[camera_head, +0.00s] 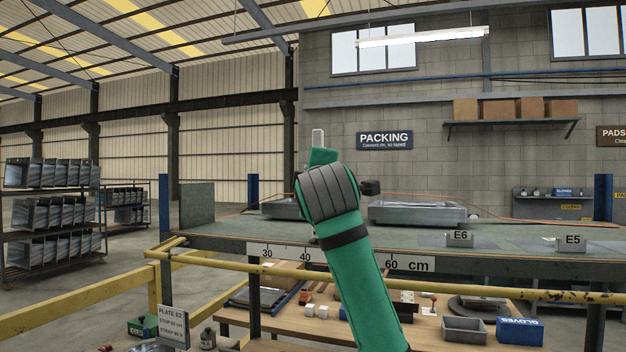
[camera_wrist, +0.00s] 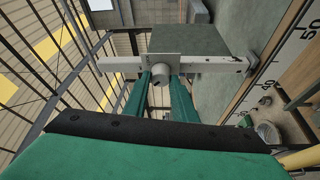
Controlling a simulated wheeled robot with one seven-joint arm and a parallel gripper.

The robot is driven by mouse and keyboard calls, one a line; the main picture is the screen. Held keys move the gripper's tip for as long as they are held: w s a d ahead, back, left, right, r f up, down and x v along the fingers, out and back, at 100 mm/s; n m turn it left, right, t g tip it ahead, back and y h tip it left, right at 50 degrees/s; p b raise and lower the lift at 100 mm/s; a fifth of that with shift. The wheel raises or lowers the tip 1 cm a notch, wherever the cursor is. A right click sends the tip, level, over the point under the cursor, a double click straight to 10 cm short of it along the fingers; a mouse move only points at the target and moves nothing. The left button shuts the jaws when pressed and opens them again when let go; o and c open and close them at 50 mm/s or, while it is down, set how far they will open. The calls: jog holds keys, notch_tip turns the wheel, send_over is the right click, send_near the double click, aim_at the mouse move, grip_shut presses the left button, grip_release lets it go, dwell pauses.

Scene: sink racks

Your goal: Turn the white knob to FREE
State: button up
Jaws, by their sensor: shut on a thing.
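In the wrist view my gripper (camera_wrist: 161,80) has its two green fingers on either side of a pale, round knob (camera_wrist: 160,70), shut on it. The knob stands out from a small grey plate (camera_wrist: 170,61) on a pale bar with holes (camera_wrist: 215,64). A dark mark shows on the knob's end. I cannot read any FREE marking or tell which setting the knob is at. In the head view my own green arm hides the knob and the fingers.
A green-topped bench with a centimetre scale (camera_head: 400,262) runs across the head view, with a metal sink (camera_head: 418,212) on it. A yellow rail (camera_head: 480,292) crosses in front. A lower wooden shelf holds a blue box (camera_head: 520,331) and a grey bin (camera_head: 464,331).

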jog(key=o, duration=1)
jog(key=shift+o, duration=0.2)
jog(key=s, duration=1)
jog(key=shift+s+d+f, duration=0.35)
jog(key=shift+s+f, duration=0.05)
